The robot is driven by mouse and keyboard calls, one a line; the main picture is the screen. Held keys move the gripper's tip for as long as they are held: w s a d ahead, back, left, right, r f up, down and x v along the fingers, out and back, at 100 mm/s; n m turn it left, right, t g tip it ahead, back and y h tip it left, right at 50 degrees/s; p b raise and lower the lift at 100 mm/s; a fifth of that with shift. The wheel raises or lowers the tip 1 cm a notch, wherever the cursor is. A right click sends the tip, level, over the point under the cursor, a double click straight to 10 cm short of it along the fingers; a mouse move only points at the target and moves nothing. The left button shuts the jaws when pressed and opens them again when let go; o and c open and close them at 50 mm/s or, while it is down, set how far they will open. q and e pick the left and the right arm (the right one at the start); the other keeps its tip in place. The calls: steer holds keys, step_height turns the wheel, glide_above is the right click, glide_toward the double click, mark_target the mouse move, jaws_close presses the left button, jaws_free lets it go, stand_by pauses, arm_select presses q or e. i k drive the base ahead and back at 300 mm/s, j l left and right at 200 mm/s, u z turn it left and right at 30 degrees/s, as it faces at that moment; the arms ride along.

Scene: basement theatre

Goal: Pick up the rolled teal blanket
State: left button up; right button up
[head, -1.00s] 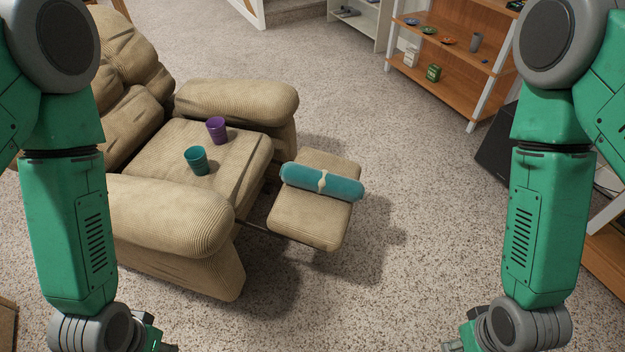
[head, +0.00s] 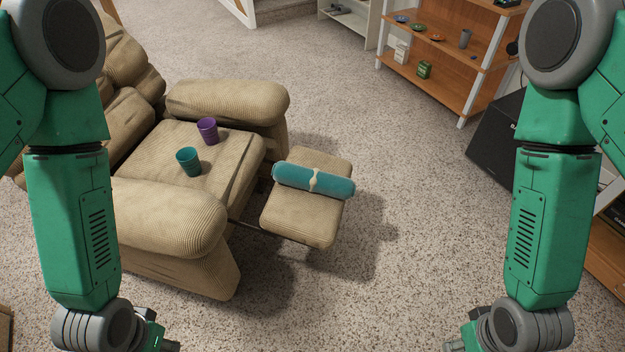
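The rolled teal blanket (head: 292,177) lies across the raised footrest (head: 300,215) of a tan recliner, with a pale tie around its middle. Both my arms hang down at the left and right sides of the head view. My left gripper (head: 166,346) shows only in part at the bottom edge, and my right gripper (head: 452,346) likewise. Both are well apart from the blanket, nearer to me. The fingers are cut off by the frame, so I cannot tell whether they are open or shut.
A teal cup (head: 189,161) and a purple cup (head: 208,130) stand on the recliner seat (head: 165,165). A wooden shelf (head: 455,70) with dishes and a black speaker (head: 497,135) are at the right. Speckled carpet (head: 360,290) is clear in front of the footrest.

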mark_target(314, 180)
steer(key=i+l+u, duration=0.35)
steer(key=i+l, duration=0.25)
steer(key=i+l+u, duration=0.35)
steer(key=l, duration=0.4)
steer(key=i+l+u, duration=0.2)
steer(key=l, duration=0.25)
steer(key=i+l+u, duration=0.15)
steer(key=i+l, duration=0.15)
steer(key=l, duration=0.15)
